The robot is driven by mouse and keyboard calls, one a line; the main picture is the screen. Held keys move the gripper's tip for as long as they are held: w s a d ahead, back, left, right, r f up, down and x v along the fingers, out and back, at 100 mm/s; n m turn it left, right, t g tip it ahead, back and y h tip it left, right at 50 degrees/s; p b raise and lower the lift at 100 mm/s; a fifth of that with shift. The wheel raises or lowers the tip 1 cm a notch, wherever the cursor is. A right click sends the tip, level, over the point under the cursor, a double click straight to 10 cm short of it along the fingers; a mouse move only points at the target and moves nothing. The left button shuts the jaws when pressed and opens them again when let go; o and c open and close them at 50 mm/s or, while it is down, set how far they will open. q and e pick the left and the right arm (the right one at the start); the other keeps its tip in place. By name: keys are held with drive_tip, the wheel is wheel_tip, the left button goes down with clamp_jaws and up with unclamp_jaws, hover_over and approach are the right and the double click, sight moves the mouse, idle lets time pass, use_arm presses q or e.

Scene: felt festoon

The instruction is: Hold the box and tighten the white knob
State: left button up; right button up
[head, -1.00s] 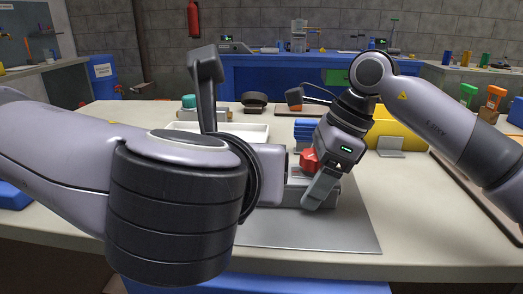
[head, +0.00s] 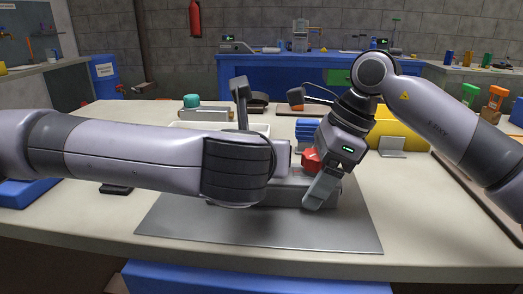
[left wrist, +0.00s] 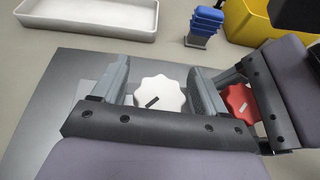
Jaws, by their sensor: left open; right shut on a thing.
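The grey box (head: 288,195) sits on a grey mat (head: 260,232), largely hidden behind my left arm in the head view. My right gripper (head: 318,185) is shut on the box's right end, one finger down its front side. A red knob (head: 311,160) shows beside that gripper, and also in the left wrist view (left wrist: 239,103). The white knob (left wrist: 159,94), scalloped with a dark mark, shows only in the left wrist view. My left gripper (left wrist: 162,84) is open, with one finger on each side of the white knob; contact cannot be told.
A white tray (left wrist: 88,28) lies behind the box. A stack of blue pieces (head: 308,128) and a yellow bin (head: 402,130) stand behind my right gripper. A soldering-iron-like tool (head: 296,97) lies further back. The front of the mat is clear.

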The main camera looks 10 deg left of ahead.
use_arm(q)
drive_tip(key=shift+c, duration=0.3)
drive_tip(key=c, duration=0.9)
drive_tip(key=shift+h, duration=0.3)
drive_tip(key=m+h, duration=0.1)
drive_tip(key=m+g+h, duration=0.1)
drive_tip(key=m+h, duration=0.2)
drive_tip(key=shift+d+h, duration=0.25)
drive_tip(key=shift+h, duration=0.05)
drive_tip(key=shift+s+d+m+g+h, duration=0.15)
drive_tip(key=shift+m+g+h, duration=0.65)
drive_tip(key=shift+m+h, duration=0.3)
drive_tip(key=shift+s+d+m+g+h, duration=0.15)
drive_tip(key=shift+m+g+h, duration=0.7)
drive_tip(key=shift+m, duration=0.45)
